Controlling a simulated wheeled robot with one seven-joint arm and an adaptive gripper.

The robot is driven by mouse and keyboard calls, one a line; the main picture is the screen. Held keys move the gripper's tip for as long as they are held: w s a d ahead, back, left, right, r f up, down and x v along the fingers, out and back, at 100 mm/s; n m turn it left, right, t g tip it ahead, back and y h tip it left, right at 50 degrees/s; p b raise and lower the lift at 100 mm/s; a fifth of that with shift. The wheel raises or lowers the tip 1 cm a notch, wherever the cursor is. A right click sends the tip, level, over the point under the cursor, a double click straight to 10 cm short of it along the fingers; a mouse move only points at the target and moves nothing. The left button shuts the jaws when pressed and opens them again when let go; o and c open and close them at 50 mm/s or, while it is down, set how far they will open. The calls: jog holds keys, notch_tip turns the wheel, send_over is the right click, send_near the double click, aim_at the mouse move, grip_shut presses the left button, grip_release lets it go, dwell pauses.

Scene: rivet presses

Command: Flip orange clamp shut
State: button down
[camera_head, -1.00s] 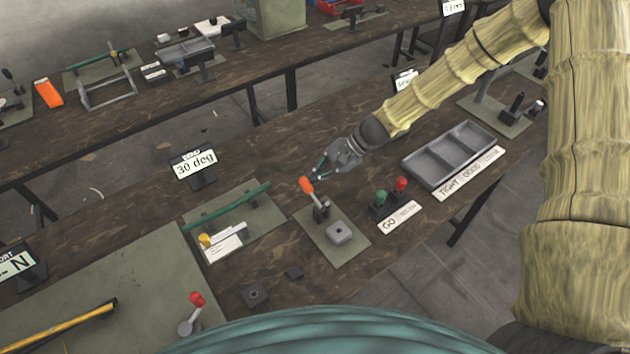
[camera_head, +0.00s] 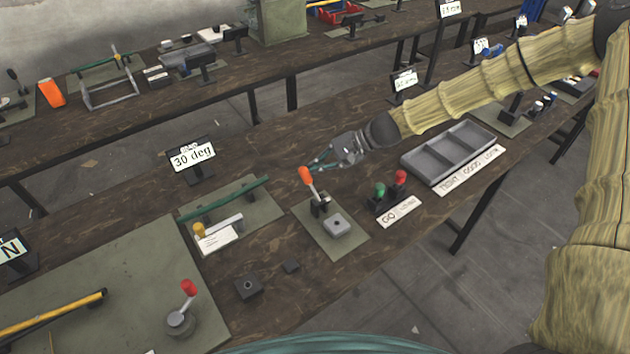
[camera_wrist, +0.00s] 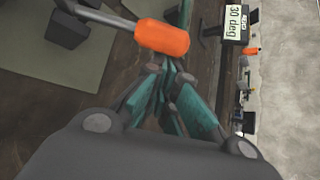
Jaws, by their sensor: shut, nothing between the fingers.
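The clamp's orange handle (camera_head: 306,175) stands up and tilts back from its metal base (camera_head: 321,203), so the clamp is open. A grey block (camera_head: 337,224) sits in front of it on the same green plate (camera_head: 318,239). My gripper (camera_head: 318,162) is shut and empty, just behind and right of the orange handle in the head view. In the wrist view the orange grip (camera_wrist: 162,38) lies just beyond the closed fingertips (camera_wrist: 172,62). I cannot tell whether they touch.
Green and red GO levers (camera_head: 390,190) stand right of the clamp, with a grey three-compartment tray (camera_head: 452,152) beyond. A plate with a green bar (camera_head: 225,199) is at the left. The "30 deg" sign (camera_head: 192,158) stands behind it. A red-knobbed lever (camera_head: 187,300) is near the front.

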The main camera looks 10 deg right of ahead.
jog(key=shift+s+d+r+n+t+y+b, duration=0.15)
jog(key=shift+s+r+n+t+y+b, duration=0.4)
jog(key=shift+b, duration=1.6)
jog(key=s+r+n+t+y+b, duration=0.1)
jog(key=b, duration=0.5)
jog(key=s+d+r+n+t+y+b, duration=0.1)
jog(key=b, duration=0.5)
jog(key=s+d+r+n+t+y+b, duration=0.1)
jog(key=s+n+t+y+b, duration=0.1)
jog(key=b, duration=0.4)
jog(key=shift+s+r+b, duration=0.1)
jog(key=shift+r+b, duration=0.15)
jog(key=shift+b, duration=0.15)
jog(key=shift+s+d+r+b, duration=0.2)
jog(key=shift+s+b, duration=0.35)
jog(key=shift+b, duration=0.6)
